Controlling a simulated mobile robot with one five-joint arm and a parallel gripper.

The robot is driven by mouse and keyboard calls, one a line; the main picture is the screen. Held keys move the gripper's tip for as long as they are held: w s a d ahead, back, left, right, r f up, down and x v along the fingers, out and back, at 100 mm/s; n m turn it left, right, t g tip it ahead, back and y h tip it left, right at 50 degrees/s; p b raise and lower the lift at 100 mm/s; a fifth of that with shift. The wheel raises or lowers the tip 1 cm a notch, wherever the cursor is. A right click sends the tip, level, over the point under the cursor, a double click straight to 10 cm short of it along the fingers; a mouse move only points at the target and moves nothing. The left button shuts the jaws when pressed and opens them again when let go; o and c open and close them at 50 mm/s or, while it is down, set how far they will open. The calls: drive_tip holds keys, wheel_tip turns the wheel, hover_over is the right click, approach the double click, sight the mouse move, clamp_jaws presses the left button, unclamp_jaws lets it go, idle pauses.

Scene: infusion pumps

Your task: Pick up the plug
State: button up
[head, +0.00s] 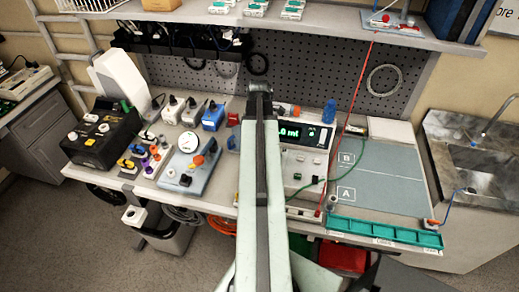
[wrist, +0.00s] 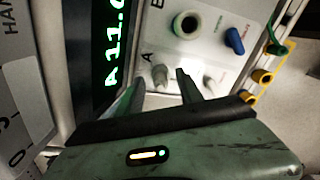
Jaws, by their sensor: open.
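My gripper (wrist: 162,88) shows at the bottom of the wrist view, with its two dark fingers apart. Beyond the fingertips a pale grey plug-like piece (wrist: 160,75) stands on a light panel, beside the letter A. I cannot tell whether it is the plug or a fixed knob. A second pale piece (wrist: 210,86) sits right of the fingers, and a blue one (wrist: 235,41) is farther up. In the head view my arm hides much of the instrument (head: 303,135) with the green display.
The display (wrist: 115,45) stands close left of my fingers in the wrist view. In the head view, a black box (head: 95,150) and a blue-grey unit (head: 190,170) are at left. A green tray (head: 385,232) lines the front right edge. The grey mat (head: 385,175) is clear.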

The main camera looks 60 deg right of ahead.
drive_tip(key=shift+r, duration=0.1)
clamp_jaws()
drive_tip(key=shift+r, duration=0.1)
